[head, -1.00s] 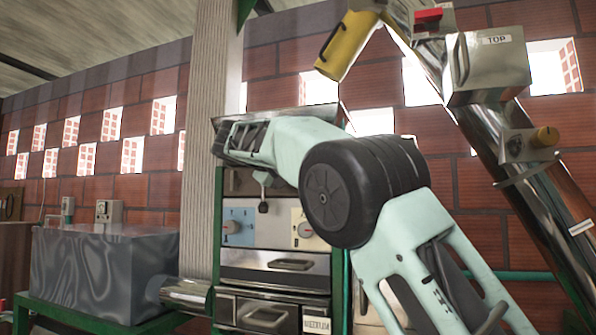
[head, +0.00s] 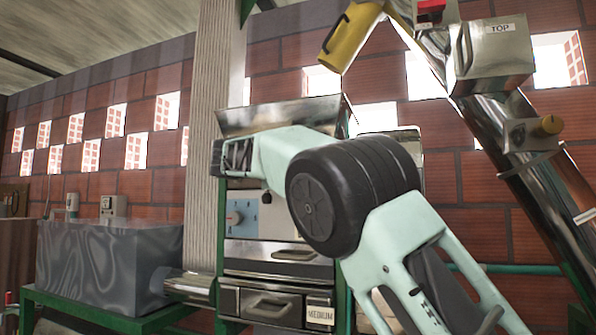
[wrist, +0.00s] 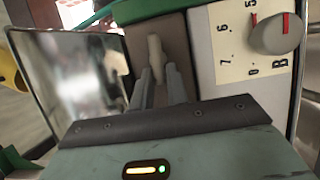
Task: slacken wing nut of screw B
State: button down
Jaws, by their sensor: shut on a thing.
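In the wrist view, my gripper (wrist: 160,88) points at a brown upright panel, its two grey fingers close together. They are shut on a small pale upright piece (wrist: 154,52), which looks like the wing nut; the fingertips partly hide it. To its right is the cream scale plate with a letter B (wrist: 281,72) and a grey dial with red marks (wrist: 276,33). In the head view my arm covers this spot, and neither my fingers nor the B dial shows.
In the head view, a blue dial plate (head: 243,216) sits above metal drawers (head: 268,307). A pale pillar (head: 212,100) stands at left, beside a grey metal box (head: 110,258). A slanted metal tube (head: 545,190) is at right. A shiny panel (wrist: 75,75) is left of my fingers.

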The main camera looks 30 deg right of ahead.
jog(key=shift+d+f, duration=0.1)
jog(key=shift+f, duration=0.05)
jog(key=c, duration=1.4)
grip_release()
jog(key=b+v, duration=0.2)
jog(key=v, duration=1.5)
jog(key=shift+a+b, duration=0.25)
jog(key=shift+b, duration=0.05)
